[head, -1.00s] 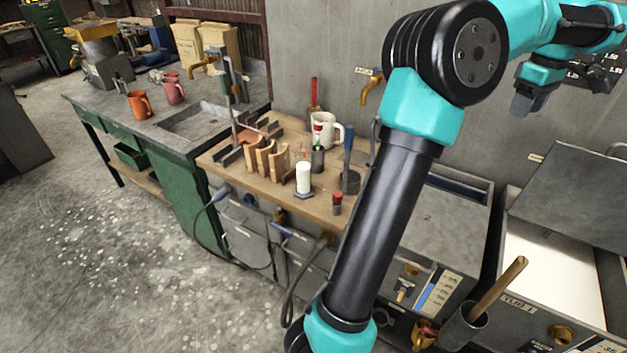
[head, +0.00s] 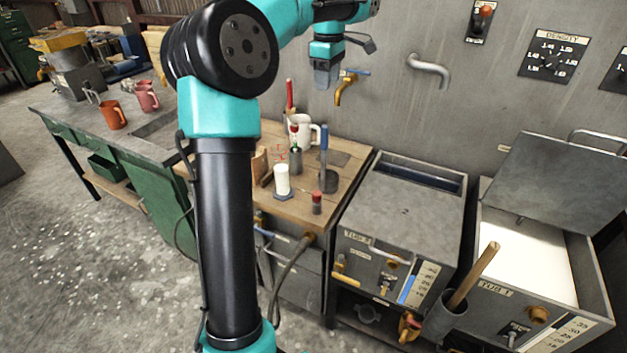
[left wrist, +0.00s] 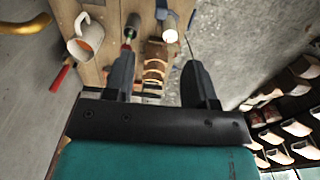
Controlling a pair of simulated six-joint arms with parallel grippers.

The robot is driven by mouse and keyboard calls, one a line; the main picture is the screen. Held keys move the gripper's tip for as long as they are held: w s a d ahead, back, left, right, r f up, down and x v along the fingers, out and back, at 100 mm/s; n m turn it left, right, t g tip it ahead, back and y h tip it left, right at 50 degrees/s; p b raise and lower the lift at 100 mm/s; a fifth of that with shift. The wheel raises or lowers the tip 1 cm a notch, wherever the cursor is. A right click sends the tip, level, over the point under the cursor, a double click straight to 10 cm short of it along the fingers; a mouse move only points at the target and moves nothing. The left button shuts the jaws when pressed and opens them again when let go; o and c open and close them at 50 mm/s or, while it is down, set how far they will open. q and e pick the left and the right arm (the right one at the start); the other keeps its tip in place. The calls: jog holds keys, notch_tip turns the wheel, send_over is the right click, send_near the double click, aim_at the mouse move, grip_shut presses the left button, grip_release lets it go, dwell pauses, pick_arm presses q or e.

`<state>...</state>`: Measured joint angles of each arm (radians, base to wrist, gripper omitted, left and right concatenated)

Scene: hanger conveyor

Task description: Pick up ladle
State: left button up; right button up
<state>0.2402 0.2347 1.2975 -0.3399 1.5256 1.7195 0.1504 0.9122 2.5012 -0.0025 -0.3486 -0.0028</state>
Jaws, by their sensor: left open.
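The ladle, a dark cup with a tall blue handle (head: 324,143), stands upright near the right edge of the wooden bench top, beside the white mug (head: 301,131). I cannot make the ladle out surely in the left wrist view. My left gripper (head: 326,78) is above the back of the bench, by the wall, higher than the ladle and apart from it. In the left wrist view its fingers (left wrist: 158,72) are spread and empty, with wooden forms (left wrist: 154,72) showing below between them. My right gripper is not in view.
A white cylinder (head: 282,180) and a red-capped item (head: 316,203) stand near the ladle. A brass tap (head: 343,90) juts from the wall near the gripper. Two grey tubs stand right of the bench; the farther has an open lid (head: 560,185).

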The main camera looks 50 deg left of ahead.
aim_at(325, 132)
pick_arm(q)
jog(key=shift+f, duration=0.1)
dwell(0.3)
notch_tip(325, 132, down, 12)
jog(key=shift+f, duration=0.1)
dwell(0.4)
jog(key=shift+s+f, duration=0.15)
jog(key=shift+f, duration=2.4)
jog(key=shift+c, duration=0.4)
grip_shut()
